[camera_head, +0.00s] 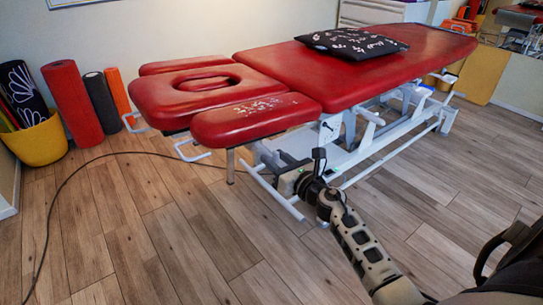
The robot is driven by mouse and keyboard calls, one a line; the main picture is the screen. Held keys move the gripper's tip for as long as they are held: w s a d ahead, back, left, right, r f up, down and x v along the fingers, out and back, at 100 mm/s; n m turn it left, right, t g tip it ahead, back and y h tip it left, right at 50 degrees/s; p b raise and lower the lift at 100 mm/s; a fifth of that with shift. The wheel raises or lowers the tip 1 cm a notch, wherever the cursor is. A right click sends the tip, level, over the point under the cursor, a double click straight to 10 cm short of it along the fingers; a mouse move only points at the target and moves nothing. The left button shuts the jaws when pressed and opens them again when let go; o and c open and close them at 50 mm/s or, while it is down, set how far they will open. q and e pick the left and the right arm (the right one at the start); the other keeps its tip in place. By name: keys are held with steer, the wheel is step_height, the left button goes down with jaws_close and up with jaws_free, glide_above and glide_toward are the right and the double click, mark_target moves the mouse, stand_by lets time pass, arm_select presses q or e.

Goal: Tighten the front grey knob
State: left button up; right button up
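The red treatment table (360,78) stands across the room on a white metal frame, with a split headrest at its left end. My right arm reaches in from the lower right. My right gripper (294,182) is at the frame under the near headrest pad (254,120). Its wrist hides most of the fingers, so I cannot tell whether they are open or touching anything. I cannot make out a grey knob clearly; it may be hidden behind the gripper. A small dark fitting (327,126) shows on the frame just above. My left gripper is out of view.
A black patterned cushion (352,43) lies on the table. Red, black and orange rolls and a yellow basket (37,142) stand by the left wall. A dark cable (62,187) runs over the wooden floor. The floor in front is otherwise clear.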

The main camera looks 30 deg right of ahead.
mark_target(266, 152)
steer(key=shift+w, duration=0.85)
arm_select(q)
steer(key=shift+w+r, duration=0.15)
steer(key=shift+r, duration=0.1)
arm_select(e)
steer(key=shift+w+a, duration=0.1)
steer(key=shift+w, duration=0.1)
jaws_close()
